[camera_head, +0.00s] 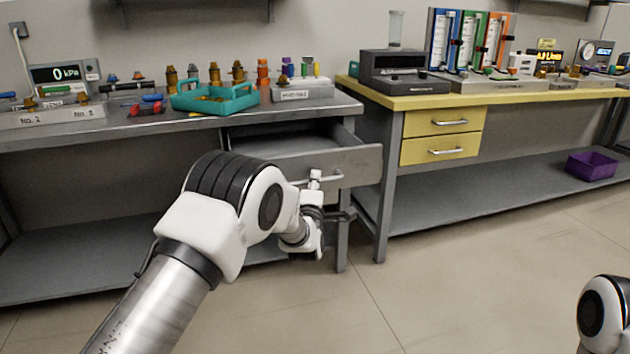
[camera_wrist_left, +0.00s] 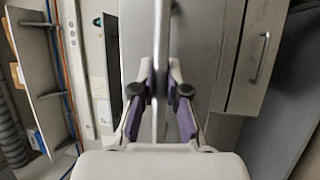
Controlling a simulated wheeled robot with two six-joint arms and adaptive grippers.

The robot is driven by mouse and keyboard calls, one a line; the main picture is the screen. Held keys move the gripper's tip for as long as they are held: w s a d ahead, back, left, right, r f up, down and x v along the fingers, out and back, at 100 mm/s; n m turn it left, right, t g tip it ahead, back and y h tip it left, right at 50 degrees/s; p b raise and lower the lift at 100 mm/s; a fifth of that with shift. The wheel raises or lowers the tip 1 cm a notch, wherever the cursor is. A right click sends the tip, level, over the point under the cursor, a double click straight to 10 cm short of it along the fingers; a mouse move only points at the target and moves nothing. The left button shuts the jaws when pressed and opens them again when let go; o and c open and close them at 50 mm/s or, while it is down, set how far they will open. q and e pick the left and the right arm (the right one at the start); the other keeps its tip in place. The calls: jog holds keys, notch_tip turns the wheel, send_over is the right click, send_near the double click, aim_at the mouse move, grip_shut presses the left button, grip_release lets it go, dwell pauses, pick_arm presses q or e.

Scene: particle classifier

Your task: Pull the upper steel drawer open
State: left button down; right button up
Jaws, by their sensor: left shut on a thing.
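The upper steel drawer (camera_head: 362,163) of the grey bench is pulled partway out, and its inside shows behind the front panel. Its bar handle (camera_head: 333,176) is partly covered by my left gripper (camera_head: 316,182), which is at the drawer front. In the left wrist view, the two fingers of the left gripper (camera_wrist_left: 158,95) are shut on the upright-looking bar of the handle (camera_wrist_left: 161,45). My left arm hides the bench front below the drawer. My right gripper is out of view.
A second grey front with a handle (camera_wrist_left: 262,58) shows in the left wrist view. A teal tray (camera_head: 215,100) stands on the grey bench top above the drawer. A yellow bench (camera_head: 400,102) with two yellow drawers stands at right. The floor in front is clear.

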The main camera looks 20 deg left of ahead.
pick_arm(q)
jog(key=shift+s+d, duration=0.1)
jog(key=shift+s, duration=0.05)
jog(key=c, duration=1.2)
grip_release()
jog(key=v, duration=1.2)
jog(key=shift+f, duration=0.15)
